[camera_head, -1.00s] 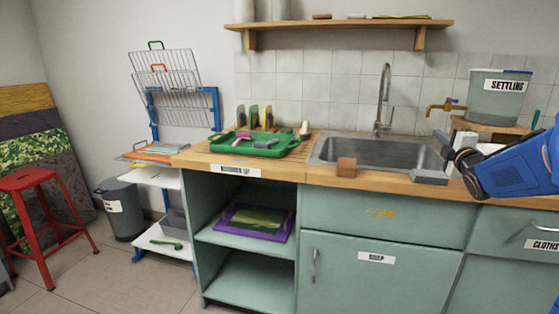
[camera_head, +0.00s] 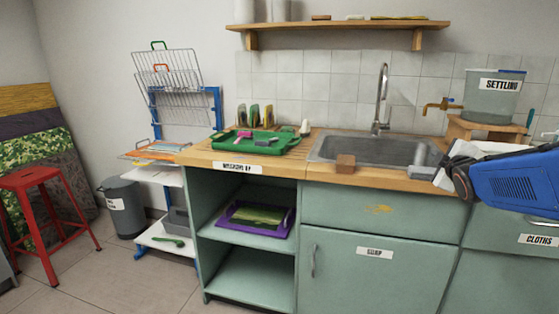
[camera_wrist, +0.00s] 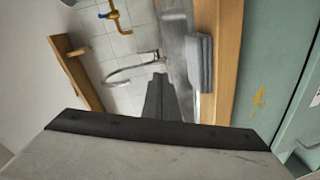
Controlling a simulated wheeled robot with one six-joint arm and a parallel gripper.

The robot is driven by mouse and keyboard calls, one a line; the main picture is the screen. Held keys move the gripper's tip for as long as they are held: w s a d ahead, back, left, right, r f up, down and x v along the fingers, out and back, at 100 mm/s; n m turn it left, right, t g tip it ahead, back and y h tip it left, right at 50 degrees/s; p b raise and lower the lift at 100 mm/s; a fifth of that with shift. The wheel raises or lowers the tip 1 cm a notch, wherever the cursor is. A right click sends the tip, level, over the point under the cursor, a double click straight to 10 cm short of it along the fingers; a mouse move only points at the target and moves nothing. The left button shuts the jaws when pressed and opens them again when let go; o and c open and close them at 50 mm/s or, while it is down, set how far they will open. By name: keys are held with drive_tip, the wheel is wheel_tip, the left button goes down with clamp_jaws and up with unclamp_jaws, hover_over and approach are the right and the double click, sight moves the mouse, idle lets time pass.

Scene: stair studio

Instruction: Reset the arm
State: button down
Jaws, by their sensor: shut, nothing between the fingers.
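My arm reaches in from the right edge in the head view, with my gripper (camera_head: 446,163) near the right end of the sink. In the wrist view, the dark fingers of my gripper (camera_wrist: 164,97) are together, with nothing seen between them. A grey block (camera_head: 421,172) lies on the counter's front edge, just left of my gripper in the head view. The grey block also shows in the wrist view (camera_wrist: 199,62), beside the fingers and apart from them in the picture. Part of my gripper is hard to make out in the head view.
The sink (camera_head: 375,150) has a tall faucet (camera_head: 382,98). A settling bucket (camera_head: 494,98) with a brass tap stands at the right. A green tray (camera_head: 256,142) is on the left counter, and a wooden shelf (camera_head: 345,26) is above.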

drive_tip(key=s+a+f+m+g+y, duration=0.1)
drive_tip(key=s+a+f+m+g, duration=0.2)
drive_tip(key=s+f, duration=0.4)
drive_tip(key=s+a+f+m+g+y, duration=0.1)
drive_tip(key=s+a+f+m+g, duration=0.3)
drive_tip(key=s, duration=1.3)
drive_tip(key=s+a+f+m+g+y, duration=0.1)
drive_tip(key=s+a+f+m+g, duration=0.3)
drive_tip(key=s+a+f, duration=0.6)
drive_tip(key=s, duration=0.3)
drive_tip(key=shift+a+f+m, duration=0.2)
drive_tip(key=shift+a+m, duration=0.05)
drive_tip(key=shift+m, duration=0.05)
